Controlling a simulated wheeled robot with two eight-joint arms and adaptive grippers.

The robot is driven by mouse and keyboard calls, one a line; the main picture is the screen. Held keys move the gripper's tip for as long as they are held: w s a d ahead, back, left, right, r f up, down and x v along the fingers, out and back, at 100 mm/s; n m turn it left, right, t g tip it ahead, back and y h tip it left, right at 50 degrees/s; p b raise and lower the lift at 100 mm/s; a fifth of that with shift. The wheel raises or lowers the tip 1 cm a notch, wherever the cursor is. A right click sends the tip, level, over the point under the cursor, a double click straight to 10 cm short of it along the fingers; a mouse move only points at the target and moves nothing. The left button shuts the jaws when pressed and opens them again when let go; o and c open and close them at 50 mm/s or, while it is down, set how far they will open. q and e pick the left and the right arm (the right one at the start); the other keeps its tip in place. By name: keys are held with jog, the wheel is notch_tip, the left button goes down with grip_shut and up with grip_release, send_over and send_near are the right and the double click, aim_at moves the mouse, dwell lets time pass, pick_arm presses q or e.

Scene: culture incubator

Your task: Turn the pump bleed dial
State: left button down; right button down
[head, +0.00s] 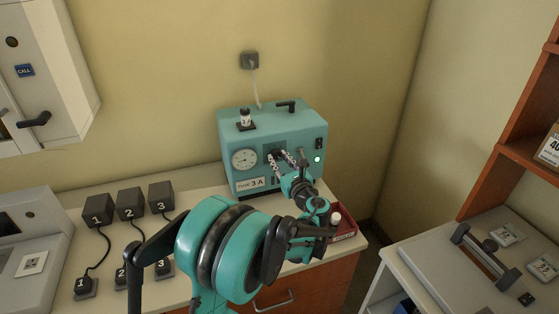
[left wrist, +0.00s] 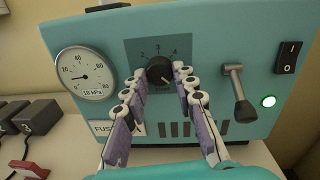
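The teal pump box (head: 228,122) stands on the counter against the wall. Its black bleed dial (left wrist: 160,70) sits on a dark numbered plate in the left wrist view; a pale mark on the knob points to the lower right. My left gripper (head: 280,156) is at the pump's front and covers most of the dial in the head view. In the left wrist view its two fingers (left wrist: 158,76) are spread, one on each side of the dial. A gap shows at the left finger; whether the right finger touches the knob is unclear. My right gripper is not in view.
A pressure gauge (left wrist: 86,73) is left of the dial; a lever (left wrist: 238,95), rocker switch (left wrist: 288,57) and lit green lamp (left wrist: 268,101) are right. A small vial (head: 245,117) stands on top. Numbered black boxes (head: 131,204) occupy the counter's left; a red tray (head: 346,225) is at right.

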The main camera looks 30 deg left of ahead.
pick_arm(q)
jog(key=shift+n, duration=0.3)
jog(key=n, duration=0.3)
jog(key=shift+n+p, duration=0.35)
jog(key=shift+n, duration=0.05)
jog(key=n, duration=0.3)
jog(key=shift+r+h, duration=0.1)
jog(key=shift+h, duration=0.2)
jog(key=n, duration=0.4)
jog(key=shift+p, duration=0.35)
jog(key=n, duration=0.8)
jog(key=shift+n+t+h, duration=0.3)
jog(key=n, duration=0.5)
jog(key=shift+s+n+t, duration=0.1)
jog(key=shift+n+t, duration=0.2)
